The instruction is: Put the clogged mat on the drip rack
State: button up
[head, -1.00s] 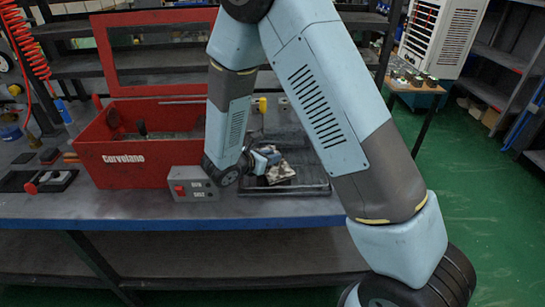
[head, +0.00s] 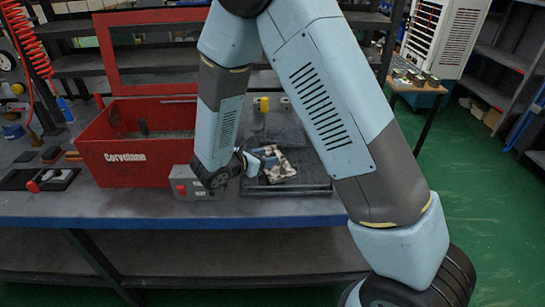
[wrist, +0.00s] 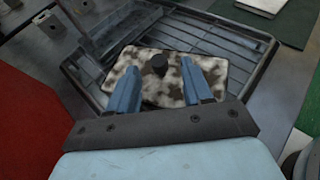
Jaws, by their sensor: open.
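The mat is a mottled white-and-brown rectangle with a black knob in its middle. It shows in the wrist view (wrist: 155,92) and in the head view (head: 284,170). It lies over a dark slatted tray, likely the drip rack, seen in the wrist view (wrist: 235,38) and the head view (head: 300,188). My gripper (wrist: 160,68) is open, with its two blue fingers over the mat and the knob between their tips. Whether the fingers touch the mat I cannot tell. In the head view my gripper (head: 260,160) is small and partly hidden by my wrist.
A red open toolbox (head: 140,160) stands left of my wrist. A grey switch box with a red button (head: 184,190) sits at the table's front. A yellow-topped object (head: 263,103) stands behind the tray. A dark green mat (wrist: 270,20) lies beyond the tray.

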jog(key=v, duration=0.8)
jog(key=shift+s+a+r, duration=0.1)
jog(key=shift+a, duration=0.1)
jog(key=s+d+r+m+g+y, duration=0.15)
jog(key=d+r+m+g, duration=0.25)
jog(key=d+r+m, duration=0.4)
jog(key=s+d+r+m+g, duration=0.3)
jog(key=d+r+m, duration=0.2)
jog(key=d, duration=0.5)
jog(key=s+d+r+m+t+y, duration=0.3)
jog(key=s+d+r+m+y, duration=0.5)
jog(key=s+r+m, duration=0.4)
jog(key=shift+s+d+m, duration=0.55)
jog(key=shift+s+m, duration=0.15)
jog(key=shift+m, duration=0.2)
